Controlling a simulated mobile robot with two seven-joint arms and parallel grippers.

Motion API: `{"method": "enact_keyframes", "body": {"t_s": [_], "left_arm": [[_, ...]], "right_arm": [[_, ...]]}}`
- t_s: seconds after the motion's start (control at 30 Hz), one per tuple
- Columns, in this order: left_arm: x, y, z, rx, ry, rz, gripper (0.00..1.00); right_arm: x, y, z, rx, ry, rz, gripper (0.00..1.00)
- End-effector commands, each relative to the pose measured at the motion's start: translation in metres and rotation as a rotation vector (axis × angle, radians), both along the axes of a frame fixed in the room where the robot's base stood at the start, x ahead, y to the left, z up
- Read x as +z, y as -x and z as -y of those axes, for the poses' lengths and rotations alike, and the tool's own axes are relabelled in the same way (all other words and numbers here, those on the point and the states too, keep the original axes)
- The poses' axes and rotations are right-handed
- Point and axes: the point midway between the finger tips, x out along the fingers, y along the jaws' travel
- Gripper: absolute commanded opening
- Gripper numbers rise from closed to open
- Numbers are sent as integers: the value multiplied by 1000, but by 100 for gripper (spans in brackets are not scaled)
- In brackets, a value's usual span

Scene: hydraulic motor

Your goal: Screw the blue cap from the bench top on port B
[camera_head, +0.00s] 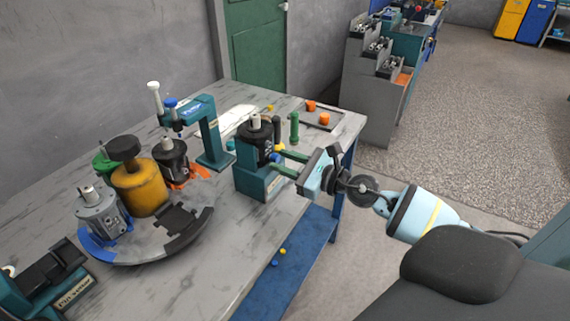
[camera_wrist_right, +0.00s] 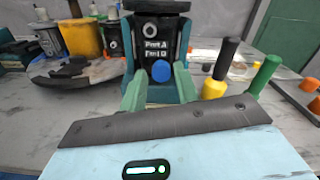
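The black motor (camera_head: 255,135) stands in a teal holder (camera_head: 250,181) near the bench's right edge. In the right wrist view, the motor's face has two port labels (camera_wrist_right: 155,49), with an open ring-shaped port above them. The blue cap (camera_wrist_right: 161,71) sits just below the lower label, facing the camera. The head view shows my right gripper (camera_head: 284,163) reaching in from the right, level with the holder. Whether the cap's thread is seated is hidden. My left gripper is out of view.
A black-and-yellow tool (camera_wrist_right: 219,68) and a green cylinder (camera_wrist_right: 264,75) stand close beside the holder. A tray with orange caps (camera_head: 324,118) is at the back right. A round fixture with motors (camera_head: 137,190) fills the left.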

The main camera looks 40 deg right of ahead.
Motion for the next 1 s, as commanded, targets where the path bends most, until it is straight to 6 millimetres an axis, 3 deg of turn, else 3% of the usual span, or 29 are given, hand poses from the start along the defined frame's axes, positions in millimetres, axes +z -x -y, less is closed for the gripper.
{"method": "enact_keyframes", "body": {"t_s": [0.1,0.27,1.0], "left_arm": [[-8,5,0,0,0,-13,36],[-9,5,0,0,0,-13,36],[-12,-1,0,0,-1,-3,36]], "right_arm": [[-3,1,-1,1,238,99,31],[-1,1,-1,-2,422,178,31],[-5,0,1,-3,444,180,31]]}}
